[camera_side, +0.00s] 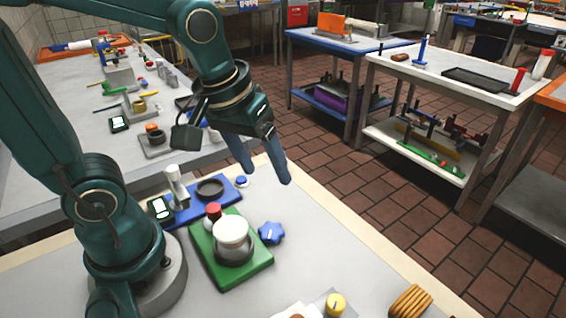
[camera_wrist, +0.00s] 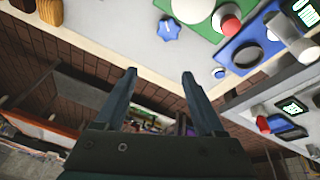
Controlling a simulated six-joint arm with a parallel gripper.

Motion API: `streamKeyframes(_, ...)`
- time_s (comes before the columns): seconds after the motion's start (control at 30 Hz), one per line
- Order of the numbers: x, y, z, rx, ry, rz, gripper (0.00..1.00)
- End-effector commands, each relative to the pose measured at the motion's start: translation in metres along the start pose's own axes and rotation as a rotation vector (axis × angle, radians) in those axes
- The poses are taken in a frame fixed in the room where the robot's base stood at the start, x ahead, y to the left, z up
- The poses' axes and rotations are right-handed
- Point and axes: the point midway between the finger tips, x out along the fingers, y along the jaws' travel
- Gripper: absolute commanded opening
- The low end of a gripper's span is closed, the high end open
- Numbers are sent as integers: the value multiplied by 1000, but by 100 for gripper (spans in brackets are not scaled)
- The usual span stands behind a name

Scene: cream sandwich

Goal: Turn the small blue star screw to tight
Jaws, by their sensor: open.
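A blue star-shaped knob (camera_side: 271,233) sits at the right edge of a green base (camera_side: 252,277); it also shows in the wrist view (camera_wrist: 169,29). A smaller blue-and-white knob (camera_side: 242,181) is at the end of a blue base (camera_side: 187,215), also in the wrist view (camera_wrist: 219,73); its exact shape is too small to tell. How tight either one is cannot be seen. My gripper (camera_side: 266,176) is open and empty, its fingers pointing down above the far side of the table. In the wrist view its fingers (camera_wrist: 159,73) are apart, touching neither knob.
The green base carries a white-topped round part (camera_side: 231,232) and a red knob (camera_side: 213,210). The blue base carries a black ring (camera_side: 210,187) and a grey post (camera_side: 176,180). A small display (camera_side: 160,208) stands beside it. The tabletop right of the star knob is mostly clear.

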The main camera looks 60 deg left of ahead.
Motion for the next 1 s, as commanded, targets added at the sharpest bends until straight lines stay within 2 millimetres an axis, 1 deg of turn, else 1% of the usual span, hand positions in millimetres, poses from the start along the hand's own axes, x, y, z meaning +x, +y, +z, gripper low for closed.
streamKeyframes(0.03, 12, 1, -2, -27, -47, -22, 71)
streamKeyframes(0.1, 28, 2, -3, -62, -100, -48, 71)
streamKeyframes(0.2, 48, 2, -2, -93, -168, -85, 71)
streamKeyframes(0.3, 64, 0, 2, -101, -224, -114, 71)
streamKeyframes(0.4, 74, -2, 8, -98, -266, -135, 71)
streamKeyframes(0.5, 80, -4, 12, -97, -289, -147, 71)
streamKeyframes(0.57, 84, -5, 14, -97, -294, -150, 71)
streamKeyframes(0.9, 120, -10, 25, -96, -293, -151, 71)
streamKeyframes(1.0, 126, -11, 27, -96, -292, -150, 71)
